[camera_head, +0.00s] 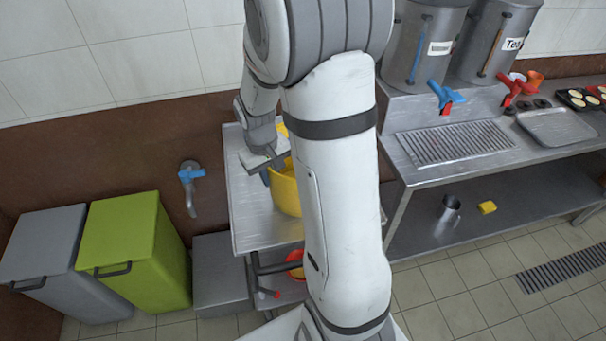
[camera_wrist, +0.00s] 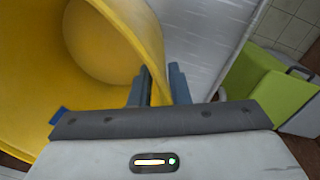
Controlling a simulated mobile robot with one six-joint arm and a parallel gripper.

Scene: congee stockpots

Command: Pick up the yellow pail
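The yellow pail (camera_head: 284,190) is at the metal side table, partly hidden behind my arm in the head view. In the wrist view the pail (camera_wrist: 30,85) fills the left side, with its round mouth and rim showing. My gripper (camera_head: 266,172) is at the pail's left rim. In the wrist view my gripper (camera_wrist: 160,80) has one finger inside the pail and one outside, with the wall between them. The fingers stand a little apart, and a narrow gap shows beside the wall, so it looks open.
The metal table (camera_head: 246,215) has bare surface left of the pail. A blue-handled tap (camera_head: 190,185) is on the wall. A green bin (camera_head: 135,250) and a grey bin (camera_head: 45,255) stand left. A red container (camera_head: 296,265) is below. A counter with stockpots (camera_head: 425,45) is right.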

